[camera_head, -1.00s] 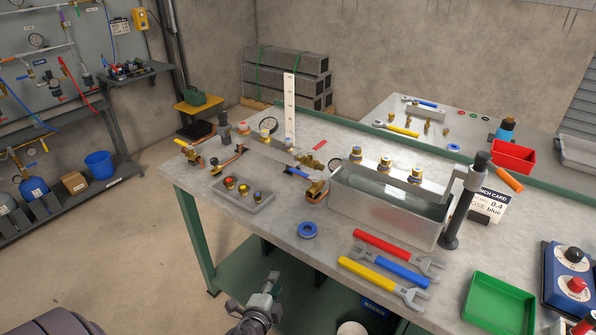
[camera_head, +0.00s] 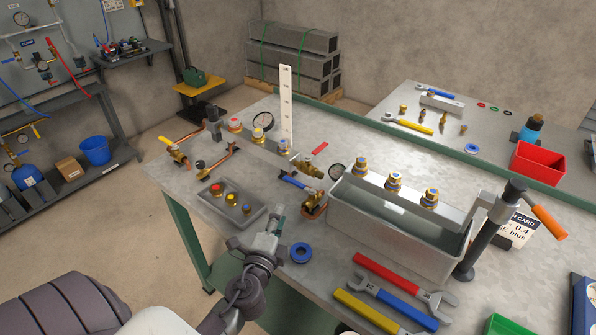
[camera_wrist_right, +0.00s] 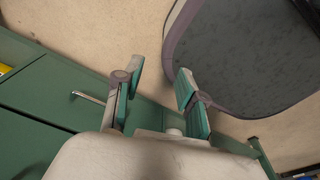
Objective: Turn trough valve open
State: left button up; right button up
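A water-filled grey metal trough (camera_head: 392,242) stands on the bench. At its left end are brass valve fittings (camera_head: 312,197), with a blue lever (camera_head: 293,180) and a red lever (camera_head: 320,148) near them. Which lever is the trough valve's is not marked. My right gripper (camera_wrist_right: 158,92) is open and empty in the right wrist view, beside a green cabinet and above the floor.
A grey tray with capped fittings (camera_head: 232,207) lies left of my left gripper, and a blue ring (camera_head: 301,252) lies right of it. Red, blue and yellow wrenches (camera_head: 385,278) lie in front of the trough. A black post with an orange handle (camera_head: 548,222) stands at its right end.

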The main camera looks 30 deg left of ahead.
pick_arm(q)
jog(key=shift+w+a, duration=0.1)
jog(key=shift+w, duration=0.3)
jog(key=p, duration=0.2)
send_near(293, 181)
jog(key=x, duration=0.3)
jog(key=shift+w, duration=0.1)
jog(key=x, duration=0.6)
jog(key=shift+f, duration=0.2)
jog(key=shift+w+a, duration=0.15)
jog(key=shift+w, duration=0.3)
jog(key=shift+c, duration=0.8)
grip_shut()
pick_arm(e)
jog(key=shift+s+d+r, duration=0.2)
jog(key=shift+s+r, duration=0.85)
jog(key=shift+s, duration=0.2)
jog(key=shift+d, duration=0.1)
